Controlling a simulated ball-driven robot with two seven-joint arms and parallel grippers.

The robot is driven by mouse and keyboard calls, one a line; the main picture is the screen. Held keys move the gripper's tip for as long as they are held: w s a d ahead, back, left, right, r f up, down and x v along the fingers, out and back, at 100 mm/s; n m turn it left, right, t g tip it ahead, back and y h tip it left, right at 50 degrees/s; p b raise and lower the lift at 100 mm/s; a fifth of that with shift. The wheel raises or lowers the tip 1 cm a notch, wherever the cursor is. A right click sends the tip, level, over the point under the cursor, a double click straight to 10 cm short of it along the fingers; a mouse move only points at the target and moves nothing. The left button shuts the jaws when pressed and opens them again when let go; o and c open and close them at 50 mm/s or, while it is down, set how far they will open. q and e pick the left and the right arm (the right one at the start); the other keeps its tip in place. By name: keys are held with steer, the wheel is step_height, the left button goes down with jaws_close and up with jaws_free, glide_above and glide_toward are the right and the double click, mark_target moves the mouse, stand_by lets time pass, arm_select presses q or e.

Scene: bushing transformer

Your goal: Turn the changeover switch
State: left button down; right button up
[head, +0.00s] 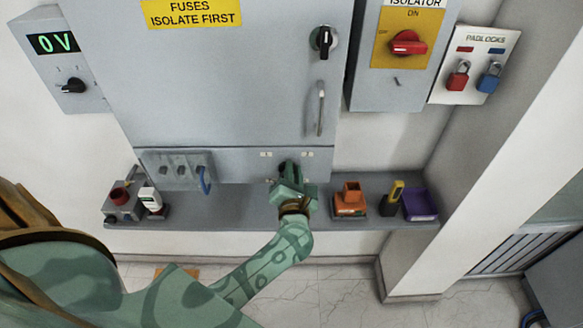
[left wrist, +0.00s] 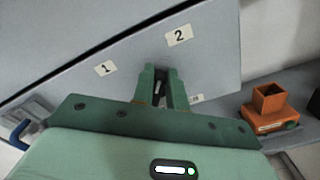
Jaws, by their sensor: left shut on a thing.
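The changeover switch is on the lower panel of the grey cabinet (head: 230,160), between the labels 1 (left wrist: 105,68) and 2 (left wrist: 179,35). Its dark knob (left wrist: 159,87) shows in the left wrist view between my fingers. My left gripper (head: 288,172) is shut on the knob; in the left wrist view its two green fingers (left wrist: 160,90) stand either side of it. The fingers hide most of the knob, so I cannot tell clearly which label it points to. My right gripper is not in view.
A grey shelf (head: 240,214) runs below the cabinet. An orange block-shaped thing (head: 350,200) and a purple bin (head: 420,205) stand right of my gripper. Sockets with a blue hook (head: 205,181) are left. The red isolator handle (head: 408,43) and padlocks (head: 458,77) are upper right.

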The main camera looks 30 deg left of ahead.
arm_select(q)
steer(key=shift+d+f+m+p, duration=0.1)
steer(key=shift+f+m+p, duration=0.25)
steer(key=shift+m, duration=0.45)
steer(key=c, duration=1.6)
jaws_free()
steer(key=shift+o, duration=1)
steer(key=shift+w, duration=0.1)
steer(key=shift+r, duration=0.1)
